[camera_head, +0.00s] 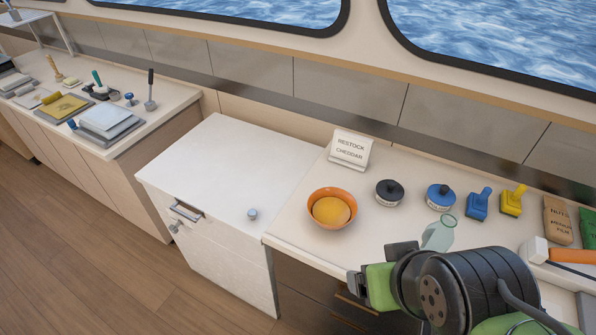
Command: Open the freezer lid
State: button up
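The freezer (235,200) is a white chest at the middle left, standing between two counters. Its flat white lid (225,165) is closed and lies level. A metal handle (186,211) sits on the front face near the lid's left front edge, with a small knob or lock (175,227) just below it. A small blue-grey round knob (252,214) is on the lid's right front part. My arm, with a large black joint and green parts, is at the lower right over the counter, apart from the freezer. My gripper's fingers cannot be made out clearly there.
The right counter (300,232) bears an orange bowl (322,222), a "RESTOCK CHEDDAR" sign (349,149), round tins, a translucent bottle (439,233) and several tools. The left counter (170,95) holds trays and brushes. The wooden floor (90,260) before the freezer is clear.

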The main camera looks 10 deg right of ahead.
aim_at(225, 168)
jog(key=i+j+u, duration=0.1)
jog(key=j+u, duration=0.15)
jog(key=u, duration=0.2)
jog(key=i+j+u, duration=0.1)
jog(key=u, duration=0.35)
jog(key=i+j+u, duration=0.2)
jog(key=u, duration=0.25)
jog(key=i+j+u, duration=0.15)
jog(key=u, duration=0.35)
jog(key=i+u, duration=0.2)
jog(key=u, duration=0.25)
jog(key=i+u, duration=0.2)
jog(key=u, duration=0.25)
